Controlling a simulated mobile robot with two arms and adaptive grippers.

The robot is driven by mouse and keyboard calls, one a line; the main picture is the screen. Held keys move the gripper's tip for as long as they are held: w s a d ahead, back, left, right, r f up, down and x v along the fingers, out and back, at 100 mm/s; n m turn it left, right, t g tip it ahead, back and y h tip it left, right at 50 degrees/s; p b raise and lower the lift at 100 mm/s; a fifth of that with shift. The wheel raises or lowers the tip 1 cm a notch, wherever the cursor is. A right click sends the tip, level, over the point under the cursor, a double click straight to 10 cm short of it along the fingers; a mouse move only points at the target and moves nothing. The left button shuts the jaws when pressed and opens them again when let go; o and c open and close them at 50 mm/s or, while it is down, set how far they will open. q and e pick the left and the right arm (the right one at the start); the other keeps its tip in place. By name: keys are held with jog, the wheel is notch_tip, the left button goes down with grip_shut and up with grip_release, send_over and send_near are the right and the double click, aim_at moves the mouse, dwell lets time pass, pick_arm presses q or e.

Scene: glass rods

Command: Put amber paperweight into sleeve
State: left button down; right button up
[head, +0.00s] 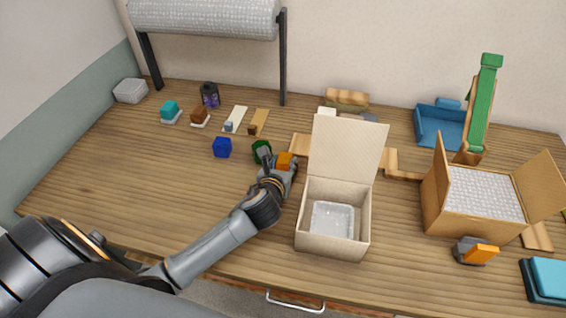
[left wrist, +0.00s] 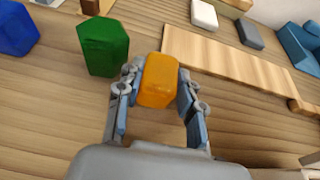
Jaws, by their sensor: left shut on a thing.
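The amber paperweight (head: 284,160) is a small orange block with bevelled edges, standing between the fingers of my left gripper (head: 280,165). In the left wrist view my left gripper (left wrist: 157,92) is shut on the amber paperweight (left wrist: 160,82), one finger on each side. I cannot tell whether it still touches the table. A pale, open-topped bubble-like pouch (head: 333,221), which may be the sleeve, sits inside an open cream box (head: 308,229) to the right of the gripper. My right gripper is not in view.
A green block (left wrist: 103,46) stands close left of my gripper, and a blue block (head: 222,147) farther left. A cardboard box (head: 449,205) is farther right.

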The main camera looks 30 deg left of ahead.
pick_arm(q)
jog(key=c, duration=1.3)
grip_release()
jog(key=shift+f, duration=0.1)
jog(key=o, duration=0.5)
jog(key=shift+c, duration=0.2)
